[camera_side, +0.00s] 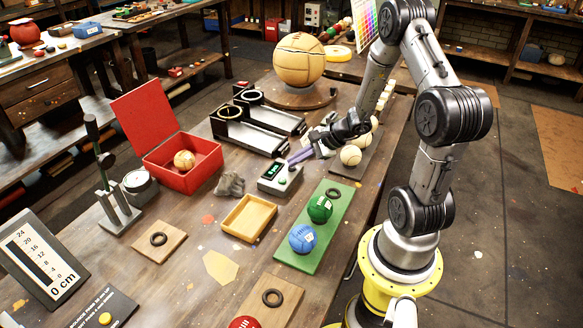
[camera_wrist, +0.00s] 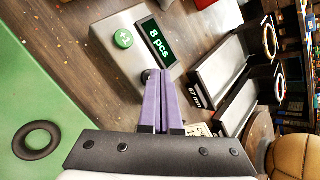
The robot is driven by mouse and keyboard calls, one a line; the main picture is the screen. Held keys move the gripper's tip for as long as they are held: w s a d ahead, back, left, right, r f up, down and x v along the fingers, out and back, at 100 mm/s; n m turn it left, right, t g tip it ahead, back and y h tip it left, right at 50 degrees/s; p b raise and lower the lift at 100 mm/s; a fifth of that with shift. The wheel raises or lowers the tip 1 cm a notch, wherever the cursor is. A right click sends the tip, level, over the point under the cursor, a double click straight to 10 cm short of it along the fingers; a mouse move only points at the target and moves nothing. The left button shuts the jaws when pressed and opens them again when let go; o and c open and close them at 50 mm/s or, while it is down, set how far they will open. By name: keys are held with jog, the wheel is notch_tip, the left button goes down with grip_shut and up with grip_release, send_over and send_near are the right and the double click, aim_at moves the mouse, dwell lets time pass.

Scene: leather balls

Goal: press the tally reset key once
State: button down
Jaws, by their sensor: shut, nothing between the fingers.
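The tally counter (camera_side: 268,184) is a small grey box on the table, left of the green board. In the wrist view the tally counter (camera_wrist: 117,62) shows a display (camera_wrist: 157,42) reading "8 pcs", a green plus key (camera_wrist: 123,39) and a small dark key (camera_wrist: 148,76), partly hidden by my fingers. My gripper (camera_side: 290,161) is shut and empty, its purple fingers angled down at the counter's back edge. In the wrist view the tips of my gripper (camera_wrist: 157,74) are beside or over the dark key. I cannot tell whether they touch it.
A green board (camera_side: 300,258) with a green ball (camera_side: 320,209) and a blue ball (camera_side: 303,239) lies close to the right. Two black-framed chutes (camera_side: 245,135) stand behind.

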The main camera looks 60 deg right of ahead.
aim_at(295, 168)
jog(key=shift+f, duration=0.25)
jog(key=shift+r, duration=0.15)
dwell(0.4)
jog(key=shift+r, duration=0.7)
jog(key=shift+r, duration=2.5)
jog(key=shift+a, duration=0.1)
